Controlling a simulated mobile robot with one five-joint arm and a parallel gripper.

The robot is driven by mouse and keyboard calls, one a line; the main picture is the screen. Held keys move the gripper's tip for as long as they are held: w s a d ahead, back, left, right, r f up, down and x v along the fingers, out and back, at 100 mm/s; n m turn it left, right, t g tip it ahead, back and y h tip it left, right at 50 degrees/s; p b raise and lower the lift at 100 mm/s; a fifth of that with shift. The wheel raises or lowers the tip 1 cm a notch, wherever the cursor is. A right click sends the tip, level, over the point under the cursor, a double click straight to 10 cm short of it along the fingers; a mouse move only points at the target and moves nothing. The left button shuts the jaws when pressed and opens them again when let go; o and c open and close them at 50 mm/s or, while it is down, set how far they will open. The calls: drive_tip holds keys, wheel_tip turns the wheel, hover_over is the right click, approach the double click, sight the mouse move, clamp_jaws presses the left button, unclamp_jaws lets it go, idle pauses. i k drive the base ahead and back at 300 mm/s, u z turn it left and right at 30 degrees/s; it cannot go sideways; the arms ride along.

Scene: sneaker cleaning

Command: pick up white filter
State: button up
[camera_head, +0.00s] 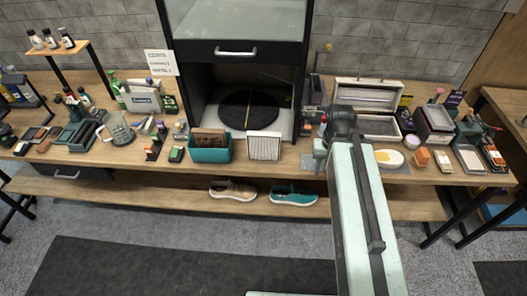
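A white filter (264,147) with a ribbed front stands upright near the front edge of the wooden workbench, right of a teal bin (210,152). My arm reaches in from the lower right over the bench. My gripper (318,156) is at the arm's far end, to the right of the filter and apart from it. It is small and partly hidden by my wrist, so whether its fingers are open or shut is unclear.
A black cabinet with a dark round turntable (242,110) stands behind the filter. An open case (367,95), a brush and other tools crowd the bench to the right. Two sneakers, beige (233,190) and teal (293,197), sit on the lower shelf (150,195).

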sight(261, 146)
drive_tip(key=u, duration=2.45)
drive_tip(key=k, duration=1.25)
drive_tip(key=z, duration=0.55)
drive_tip(key=i, duration=1)
drive_tip(key=u, duration=0.05)
